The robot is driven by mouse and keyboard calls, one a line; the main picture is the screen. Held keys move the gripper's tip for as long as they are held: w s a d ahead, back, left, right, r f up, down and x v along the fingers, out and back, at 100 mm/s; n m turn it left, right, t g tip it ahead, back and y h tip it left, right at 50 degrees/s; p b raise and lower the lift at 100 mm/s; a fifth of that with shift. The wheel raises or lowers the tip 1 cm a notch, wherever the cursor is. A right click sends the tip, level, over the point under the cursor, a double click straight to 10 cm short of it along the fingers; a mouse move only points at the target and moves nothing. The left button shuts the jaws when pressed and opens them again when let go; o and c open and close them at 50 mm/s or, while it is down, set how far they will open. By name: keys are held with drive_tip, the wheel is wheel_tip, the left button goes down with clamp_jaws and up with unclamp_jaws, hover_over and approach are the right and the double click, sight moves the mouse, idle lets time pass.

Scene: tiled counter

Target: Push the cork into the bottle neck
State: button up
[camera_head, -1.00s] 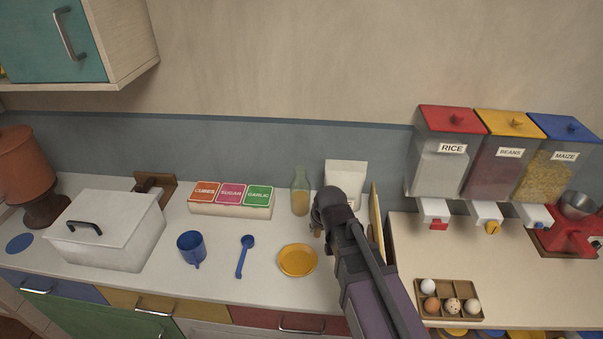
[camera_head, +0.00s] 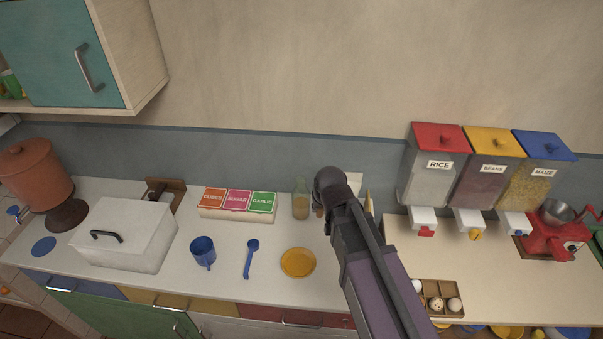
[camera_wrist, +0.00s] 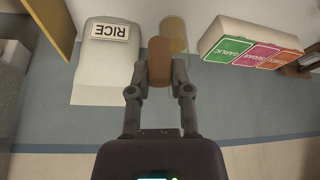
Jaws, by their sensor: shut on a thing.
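The cork (camera_wrist: 160,55) is a brown cylinder held between the two fingers of my gripper (camera_wrist: 161,66) in the wrist view. The glass bottle (camera_head: 301,206), pale green with yellowish contents, stands upright on the counter against the back wall in the head view. In the wrist view the bottle (camera_wrist: 172,30) lies just behind the cork, partly covered by it and a finger. The cork looks beside the bottle, not in its neck. In the head view my wrist hides most of my gripper, just right of the bottle.
A white RICE packet (camera_wrist: 105,65) stands close by my gripper. A box with several spice labels (camera_head: 237,213) is left of the bottle. A yellow dish (camera_head: 298,263), blue spoon (camera_head: 250,262) and blue cup (camera_head: 203,252) lie in front. Dispensers (camera_head: 432,168) hang at right.

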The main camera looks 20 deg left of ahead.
drive_tip(key=shift+d+r+p, duration=0.1)
drive_tip(key=shift+r+p, duration=1.45)
drive_tip(key=shift+r, duration=0.6)
drive_tip(key=shift+w, duration=0.15)
drive_tip(key=b, duration=0.1)
hover_over(300, 178)
drive_tip(key=s+d, duration=0.2)
drive_tip(key=shift+a+f, duration=0.25)
drive_tip(key=shift+f, duration=0.45)
drive_tip(key=shift+w+a, duration=0.1)
drive_tip(key=shift+w+a, duration=0.15)
drive_tip(key=shift+w, duration=0.05)
drive_tip(key=shift+w+a+f+b, duration=0.2)
drive_tip(key=shift+f+b, duration=0.45)
drive_tip(key=shift+b, duration=0.2)
drive_tip(key=shift+f+b, duration=1.2)
drive_tip(key=shift+f, duration=0.2)
drive_tip(key=shift+s+d+b, duration=0.1)
drive_tip(key=shift+s+b, duration=0.05)
drive_tip(key=shift+b, duration=0.2)
